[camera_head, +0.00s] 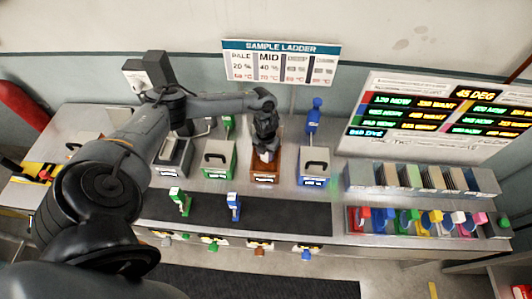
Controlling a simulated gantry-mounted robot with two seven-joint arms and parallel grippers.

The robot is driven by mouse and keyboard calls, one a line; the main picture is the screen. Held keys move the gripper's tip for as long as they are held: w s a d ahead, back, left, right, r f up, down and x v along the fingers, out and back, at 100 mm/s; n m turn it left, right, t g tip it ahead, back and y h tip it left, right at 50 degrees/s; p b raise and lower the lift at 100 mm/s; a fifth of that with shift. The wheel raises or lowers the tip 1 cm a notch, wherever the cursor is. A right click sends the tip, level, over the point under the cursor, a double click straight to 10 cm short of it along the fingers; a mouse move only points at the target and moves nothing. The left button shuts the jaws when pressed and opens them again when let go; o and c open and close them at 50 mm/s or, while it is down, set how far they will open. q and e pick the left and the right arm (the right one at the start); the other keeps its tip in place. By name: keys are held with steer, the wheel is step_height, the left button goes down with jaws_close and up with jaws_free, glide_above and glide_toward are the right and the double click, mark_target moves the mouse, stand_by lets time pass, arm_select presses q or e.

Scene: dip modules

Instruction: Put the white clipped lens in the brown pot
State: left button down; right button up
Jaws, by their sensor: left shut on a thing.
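The brown pot (264,178) stands in the row of pots at the middle of the bench. My left gripper (266,150) comes down from above and is directly over the brown pot's mouth. It is shut on a small white thing, seemingly the white clipped lens (268,156), at or just inside the pot's opening. The fingers hide most of the lens, and I cannot tell how deep it sits or whether it touches the pot. My right gripper is not in view.
Green (180,201) and blue (234,206) stands are on the dark mat (290,215). A rack (360,180) is at right.

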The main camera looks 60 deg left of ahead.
arm_select(q)
steer(key=shift+f, duration=0.15)
steer(key=shift+f, duration=0.15)
steer(key=c, duration=0.6)
jaws_free()
steer(key=shift+r, duration=0.2)
